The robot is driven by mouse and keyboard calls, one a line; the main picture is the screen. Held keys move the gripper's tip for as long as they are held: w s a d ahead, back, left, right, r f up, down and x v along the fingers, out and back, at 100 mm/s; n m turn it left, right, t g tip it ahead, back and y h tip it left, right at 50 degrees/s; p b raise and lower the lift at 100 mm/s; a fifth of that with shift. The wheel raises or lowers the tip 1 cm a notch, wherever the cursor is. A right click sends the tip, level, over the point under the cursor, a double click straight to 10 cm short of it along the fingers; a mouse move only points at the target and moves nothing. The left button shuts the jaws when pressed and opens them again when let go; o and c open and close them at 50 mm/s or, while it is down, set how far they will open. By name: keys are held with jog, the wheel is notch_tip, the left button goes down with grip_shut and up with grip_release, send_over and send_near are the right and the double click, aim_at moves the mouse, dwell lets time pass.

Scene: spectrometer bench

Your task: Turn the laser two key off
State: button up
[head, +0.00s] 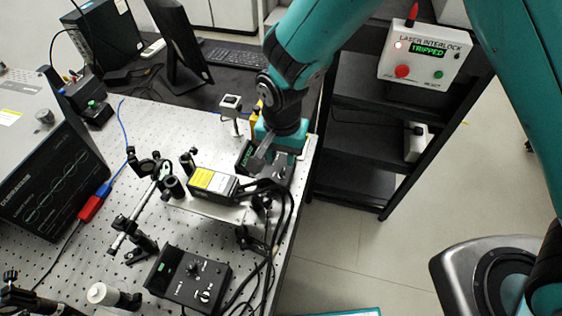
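My gripper (262,160) points down at the back right edge of the optical table, beside a small dark box with a green display (246,155). My wrist hides part of this box, and no key can be made out there. I cannot tell whether the fingers are apart or touch anything. A black controller (188,279) with a green display, a knob and a silver round part, possibly a key switch (205,296), lies at the front of the table, apart from my gripper. I cannot read which box is laser two.
A yellow-labelled laser head (213,183) and black cables (284,215) lie close in front of my gripper. Several optics posts stand to the left. The interlock box (424,52) reads TRIPPED on the black shelf. A spectrometer (48,165) is at left.

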aim_at(282, 170)
jog(key=shift+f+p, duration=0.5)
jog(key=shift+f, duration=2.1)
grip_shut()
